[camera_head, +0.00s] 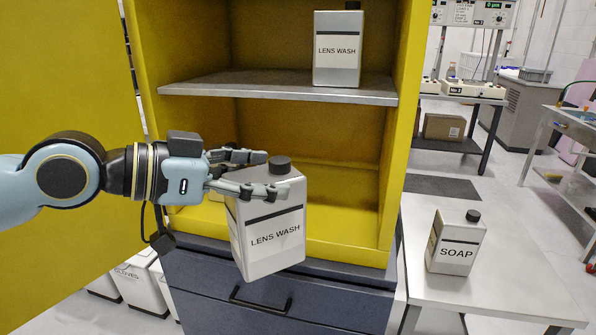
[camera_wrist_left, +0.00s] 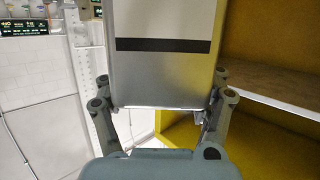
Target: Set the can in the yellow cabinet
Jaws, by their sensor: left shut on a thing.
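My left gripper (camera_head: 270,172) is shut on a grey lens wash can (camera_head: 270,236) with a black cap and a white label. The can is tilted slightly and is held in front of the lower opening of the yellow cabinet (camera_head: 405,105). The cabinet stands open, with its door (camera_head: 65,110) swung out to the left. In the left wrist view the can (camera_wrist_left: 165,75) fills the middle between the fingers. My right gripper does not show.
A second lens wash can (camera_head: 337,50) stands on the cabinet's grey shelf (camera_head: 280,87). A soap can (camera_head: 455,242) stands on a white table (camera_head: 500,290) at right. Blue drawers (camera_head: 275,292) sit below the cabinet. The visible lower compartment floor looks clear beside the held can.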

